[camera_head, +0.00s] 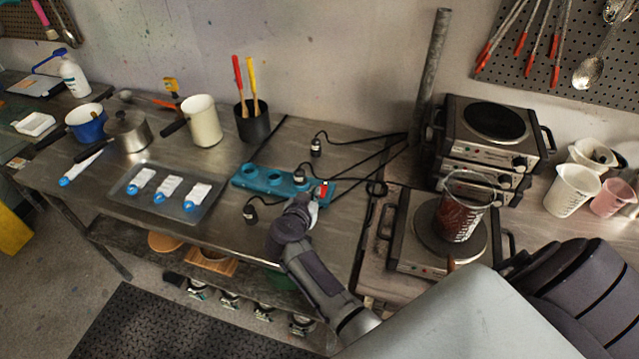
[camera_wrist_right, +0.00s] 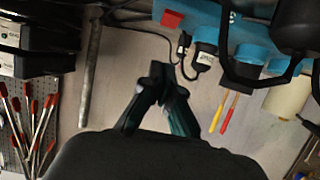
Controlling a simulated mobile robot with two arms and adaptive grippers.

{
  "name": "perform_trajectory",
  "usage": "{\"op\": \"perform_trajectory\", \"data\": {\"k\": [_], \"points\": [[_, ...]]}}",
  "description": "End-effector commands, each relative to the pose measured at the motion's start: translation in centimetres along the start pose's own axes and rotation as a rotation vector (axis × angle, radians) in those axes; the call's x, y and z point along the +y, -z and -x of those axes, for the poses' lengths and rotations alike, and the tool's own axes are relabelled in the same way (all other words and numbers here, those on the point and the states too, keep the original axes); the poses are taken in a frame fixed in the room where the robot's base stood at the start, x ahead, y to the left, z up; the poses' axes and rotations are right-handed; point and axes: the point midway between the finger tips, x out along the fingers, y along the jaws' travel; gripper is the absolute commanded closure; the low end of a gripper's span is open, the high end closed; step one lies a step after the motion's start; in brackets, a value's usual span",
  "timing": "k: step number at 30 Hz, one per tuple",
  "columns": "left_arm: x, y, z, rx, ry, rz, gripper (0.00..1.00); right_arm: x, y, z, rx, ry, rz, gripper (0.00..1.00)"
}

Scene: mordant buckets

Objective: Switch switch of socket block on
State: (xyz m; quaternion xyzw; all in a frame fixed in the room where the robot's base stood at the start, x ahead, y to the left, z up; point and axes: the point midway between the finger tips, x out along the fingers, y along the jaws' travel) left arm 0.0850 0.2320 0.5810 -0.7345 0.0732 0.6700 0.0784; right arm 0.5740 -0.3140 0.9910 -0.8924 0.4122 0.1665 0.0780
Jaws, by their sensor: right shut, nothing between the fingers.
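The blue-green socket block (camera_head: 262,180) lies on the metal table in the head view, with round sockets along its top. Its red switch (camera_head: 323,190) is at the right end; I cannot tell its position. My right gripper (camera_head: 312,207) is shut and empty, close to this switch end; contact is unclear. In the right wrist view the closed fingers (camera_wrist_right: 162,84) show at the middle, with the red switch (camera_wrist_right: 172,18) and the blue block (camera_wrist_right: 215,28) at the top edge. My left gripper does not show.
Black plugs (camera_head: 251,212) with cables lie around the block. A metal tray (camera_head: 167,198) with white packets is to the left, and a black cup (camera_head: 252,125) with red and yellow tools behind. A hot plate (camera_head: 402,236) carrying a glass beaker (camera_head: 462,212) stands to the right.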

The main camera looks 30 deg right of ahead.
Motion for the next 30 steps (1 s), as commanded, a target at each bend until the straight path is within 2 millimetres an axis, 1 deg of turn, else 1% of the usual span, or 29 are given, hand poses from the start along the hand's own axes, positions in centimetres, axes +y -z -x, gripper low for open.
{"op": "perform_trajectory", "data": {"k": [1,6,10,15,28,30], "points": [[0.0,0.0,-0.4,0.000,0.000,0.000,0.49,0.0,-0.6,1.1,-0.003,0.001,-0.004,1.00],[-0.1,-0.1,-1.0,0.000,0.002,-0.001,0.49,0.0,-1.2,3.8,-0.003,0.001,-0.002,1.00],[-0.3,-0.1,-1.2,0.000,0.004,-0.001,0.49,0.0,-1.3,5.0,0.000,0.001,-0.001,1.00],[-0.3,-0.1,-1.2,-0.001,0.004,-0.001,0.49,0.0,-1.3,5.4,0.000,0.000,-0.001,1.00],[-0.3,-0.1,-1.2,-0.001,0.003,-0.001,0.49,0.0,-1.3,5.4,0.001,0.000,-0.001,1.00],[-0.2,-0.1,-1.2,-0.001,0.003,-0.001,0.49,-0.1,-1.0,5.4,0.013,0.009,-0.005,1.00]]}}
